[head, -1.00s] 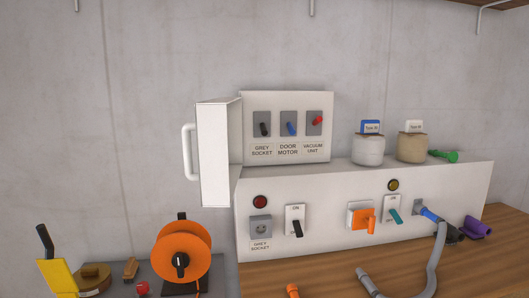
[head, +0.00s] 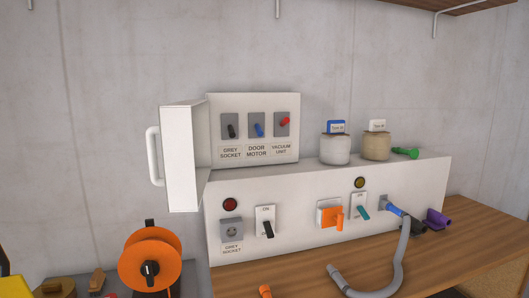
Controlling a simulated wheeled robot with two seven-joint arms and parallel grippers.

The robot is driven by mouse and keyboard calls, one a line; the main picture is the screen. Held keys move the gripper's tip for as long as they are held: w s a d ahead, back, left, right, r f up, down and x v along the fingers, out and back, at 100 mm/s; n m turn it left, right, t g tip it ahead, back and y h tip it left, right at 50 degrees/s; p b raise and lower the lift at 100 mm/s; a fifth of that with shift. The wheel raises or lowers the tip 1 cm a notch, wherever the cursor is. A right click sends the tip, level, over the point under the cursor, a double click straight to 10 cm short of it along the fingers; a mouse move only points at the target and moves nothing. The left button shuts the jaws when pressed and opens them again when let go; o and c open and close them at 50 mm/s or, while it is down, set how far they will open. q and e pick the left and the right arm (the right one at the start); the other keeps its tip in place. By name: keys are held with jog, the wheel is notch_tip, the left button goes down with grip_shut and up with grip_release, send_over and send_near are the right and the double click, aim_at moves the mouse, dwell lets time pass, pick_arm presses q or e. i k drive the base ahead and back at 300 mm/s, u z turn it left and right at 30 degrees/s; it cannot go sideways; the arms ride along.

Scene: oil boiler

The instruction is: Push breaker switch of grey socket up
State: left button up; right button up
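The breaker box (head: 253,160) stands on the back of the white panel, its door (head: 182,158) swung open to the left. Inside, the black grey socket breaker switch (head: 231,131) points down. Beside it are the blue door motor switch (head: 259,129) and the red vacuum unit switch (head: 285,121), which points up. Below, on the panel front, are the grey socket (head: 231,230) and a black on/off switch (head: 267,228). Neither of my grippers shows in the head view.
The white panel (head: 300,245) sits on a wooden worktop (head: 450,240). An orange reel (head: 150,258) stands at left. Two jars (head: 335,149) stand on the panel top. A grey hose (head: 400,262) lies on the worktop at right. The space before the breaker box looks clear.

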aim_at(233, 134)
jog(key=k, duration=0.65)
jog(key=z, duration=0.55)
jog(key=i, duration=1.15)
jog(key=u, duration=0.45)
